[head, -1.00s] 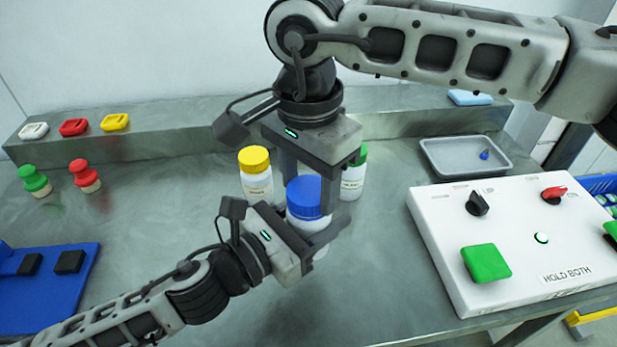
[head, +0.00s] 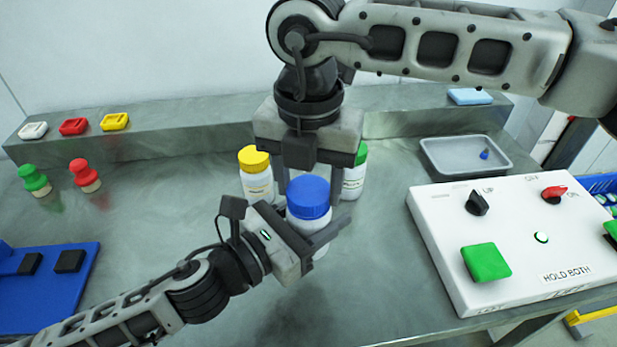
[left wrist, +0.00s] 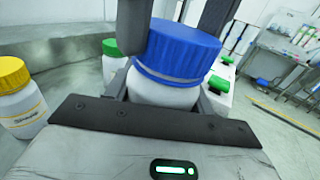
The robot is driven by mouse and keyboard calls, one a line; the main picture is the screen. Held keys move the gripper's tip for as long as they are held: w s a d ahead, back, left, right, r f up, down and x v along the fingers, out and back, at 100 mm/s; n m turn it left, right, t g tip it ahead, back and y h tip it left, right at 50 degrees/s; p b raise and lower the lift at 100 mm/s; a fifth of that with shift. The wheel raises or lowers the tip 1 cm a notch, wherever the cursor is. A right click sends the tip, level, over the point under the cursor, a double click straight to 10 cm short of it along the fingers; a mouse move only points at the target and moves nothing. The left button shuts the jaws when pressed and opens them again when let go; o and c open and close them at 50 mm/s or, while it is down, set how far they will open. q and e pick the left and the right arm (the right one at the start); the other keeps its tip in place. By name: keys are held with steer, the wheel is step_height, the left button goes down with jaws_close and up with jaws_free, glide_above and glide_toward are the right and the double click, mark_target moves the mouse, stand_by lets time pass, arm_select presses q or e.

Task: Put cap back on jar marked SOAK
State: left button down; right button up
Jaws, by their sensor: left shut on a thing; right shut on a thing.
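A white jar (head: 296,222) with a blue cap (head: 308,195) stands in the middle of the table. My left gripper (head: 318,238) is shut on the jar's body from the front left. My right gripper (head: 309,188) comes down from above and is shut on the blue cap. In the left wrist view the blue cap (left wrist: 180,50) sits over the mouth of the white jar (left wrist: 160,92), with dark fingers beside it. I cannot tell how tightly it is seated. The held jar's label is hidden, so I cannot read its marking.
A yellow-capped jar (head: 256,175) stands behind left and a green-capped jar (head: 354,177) behind right, both close to my grippers. A white control box (head: 440,225) and grey tray (head: 432,160) are at right. Red and green knobbed pieces and a blue fixture (head: 75,285) are at left.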

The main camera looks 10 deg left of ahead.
steer(key=m, duration=1.5)
steer(key=o, duration=0.9)
steer(key=shift+o, duration=0.2)
steer(key=shift+r, duration=0.1)
steer(key=shift+s+r, duration=0.1)
steer(key=shift+r, duration=2.05)
